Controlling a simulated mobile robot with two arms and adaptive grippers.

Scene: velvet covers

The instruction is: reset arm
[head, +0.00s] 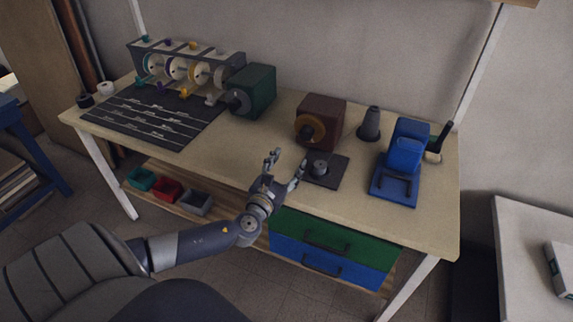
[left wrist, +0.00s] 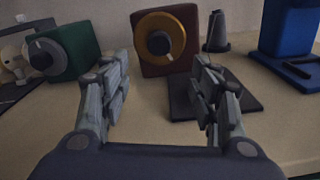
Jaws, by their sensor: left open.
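My left gripper (head: 286,168) reaches in from the left over the front edge of the workbench (head: 236,160). It is open, and nothing shows between its fingers. In the left wrist view my left gripper (left wrist: 160,95) has its two fingers spread apart. It points toward the brown box with a yellow ring (head: 320,122), which stands apart from it at the back of the bench. That brown box also shows in the left wrist view (left wrist: 178,62). A dark flat plate (head: 334,172) with a small grey cylinder lies just right of the fingers. My right gripper does not show.
On the bench are a green box (head: 256,92), a spool rack (head: 150,60), a black mat (head: 130,118), a grey cone (head: 370,124) and a blue device (head: 404,152). Green and blue drawers (head: 300,244) hang below the front edge. Small bins (head: 167,190) sit on the lower shelf.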

